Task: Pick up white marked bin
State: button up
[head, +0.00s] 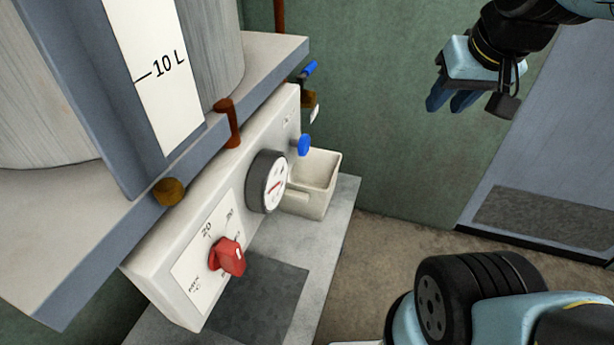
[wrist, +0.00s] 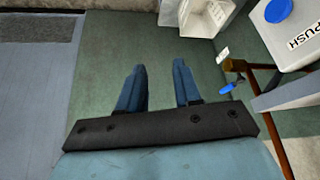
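A white open-topped bin (head: 318,205) sits on a grey slab behind the white control box, below a blue knob. The control box hides part of its left side. I cannot make out a mark on it in the head view. What looks like the same white bin shows at the top of the wrist view (wrist: 207,20), cut off by the edge. My gripper (head: 452,102) is raised in front of the green wall, right of the bin and well apart from it. Its two blue fingers are apart with nothing between them, as the wrist view also shows (wrist: 160,72).
The control box (head: 195,262) carries a dial (head: 267,182) and a red knob (head: 228,257). Above it is a shelf (head: 60,215) with a large vessel. Pipes and blue handles (head: 309,69) stick out near the bin. Open floor (head: 385,245) lies to its right.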

jog(key=w+a+f+m+g+y, duration=0.1)
jog(key=w+a+f, duration=0.45)
jog(key=w, duration=0.25)
jog(key=w+a+f+m+y, duration=0.1)
jog(key=w+a+f, duration=0.3)
jog(key=w+f, duration=0.4)
jog(key=shift+w+a+f+m+h, duration=0.45)
jog(key=shift+w+f, duration=1.85)
jog(key=shift+f, duration=3.2)
jog(key=shift+w+a+f+m+h, duration=0.45)
jog(key=shift+w+f, duration=1.85)
jog(key=shift+f, duration=3.2)
jog(key=shift+w+a+f+m+h, duration=0.2)
jog(key=shift+w+a+f+h, duration=0.5)
jog(key=shift+w+f, duration=3.2)
jog(key=s+f, duration=0.3)
jog(key=shift+s+f, duration=0.1)
jog(key=shift+f, duration=0.05)
jog(key=shift+f, duration=0.2)
grip_shut()
